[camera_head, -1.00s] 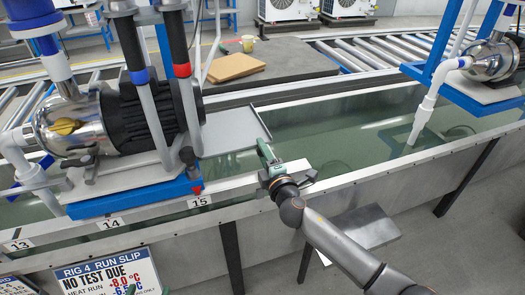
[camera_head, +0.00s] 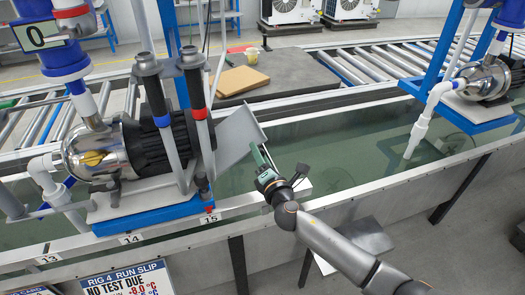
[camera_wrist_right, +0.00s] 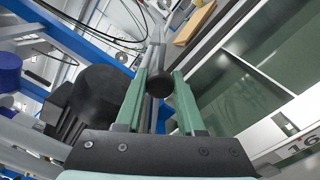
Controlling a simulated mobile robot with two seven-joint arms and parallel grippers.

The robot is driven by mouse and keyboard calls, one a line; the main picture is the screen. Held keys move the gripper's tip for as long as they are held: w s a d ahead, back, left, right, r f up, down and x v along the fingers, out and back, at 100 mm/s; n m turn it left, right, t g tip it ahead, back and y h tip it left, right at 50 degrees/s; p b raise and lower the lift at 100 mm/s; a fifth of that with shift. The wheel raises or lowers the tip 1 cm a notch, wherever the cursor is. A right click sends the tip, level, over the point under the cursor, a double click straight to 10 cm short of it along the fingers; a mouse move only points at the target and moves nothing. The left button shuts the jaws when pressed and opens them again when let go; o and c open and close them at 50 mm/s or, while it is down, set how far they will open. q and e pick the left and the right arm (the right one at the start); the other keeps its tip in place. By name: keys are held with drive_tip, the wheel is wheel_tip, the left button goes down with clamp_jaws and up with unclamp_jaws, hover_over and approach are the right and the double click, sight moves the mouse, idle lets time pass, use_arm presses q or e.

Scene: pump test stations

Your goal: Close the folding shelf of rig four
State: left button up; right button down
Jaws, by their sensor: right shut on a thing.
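The folding shelf of rig four is a flat grey panel (camera_head: 236,137) at the right side of the pump in the head view. It is tilted, its right side raised above the water tank. My right gripper (camera_head: 259,157), with green fingers, is at the shelf's right edge and shut on it. In the right wrist view the green fingers (camera_wrist_right: 160,90) stand either side of a thin grey edge, with a round black knob between them. The fingers hide part of the shelf's edge. My left gripper is not in view.
The silver pump with its black motor (camera_head: 165,145) stands on a blue-edged base left of the shelf. A water tank (camera_head: 340,140) lies below and to the right. A second pump (camera_head: 485,80) stands at far right. A brown board (camera_head: 243,81) lies on the grey bench behind.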

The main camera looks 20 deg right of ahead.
drive_tip(key=a+r+n+p, duration=0.2)
drive_tip(key=a+n+p, duration=0.1)
drive_tip(key=a, duration=0.1)
drive_tip(key=a+r+n+p, duration=0.3)
drive_tip(key=a, duration=0.1)
drive_tip(key=a+r+n+p, duration=0.2)
drive_tip(key=a+n+p, duration=0.1)
drive_tip(key=a+n, duration=0.1)
drive_tip(key=shift+s+r, duration=0.2)
drive_tip(key=shift+r, duration=0.1)
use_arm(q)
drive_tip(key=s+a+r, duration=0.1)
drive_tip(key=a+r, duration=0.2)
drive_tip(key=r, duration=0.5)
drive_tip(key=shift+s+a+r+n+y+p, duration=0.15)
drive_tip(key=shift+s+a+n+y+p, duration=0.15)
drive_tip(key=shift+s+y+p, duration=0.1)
use_arm(e)
drive_tip(key=shift+a+n, duration=0.7)
drive_tip(key=shift+a, duration=0.2)
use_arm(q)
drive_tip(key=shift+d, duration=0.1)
use_arm(e)
drive_tip(key=shift+a, duration=0.1)
drive_tip(key=c, duration=0.6)
unclamp_jaws()
drive_tip(key=shift+f, duration=0.1)
drive_tip(key=shift+s, duration=0.1)
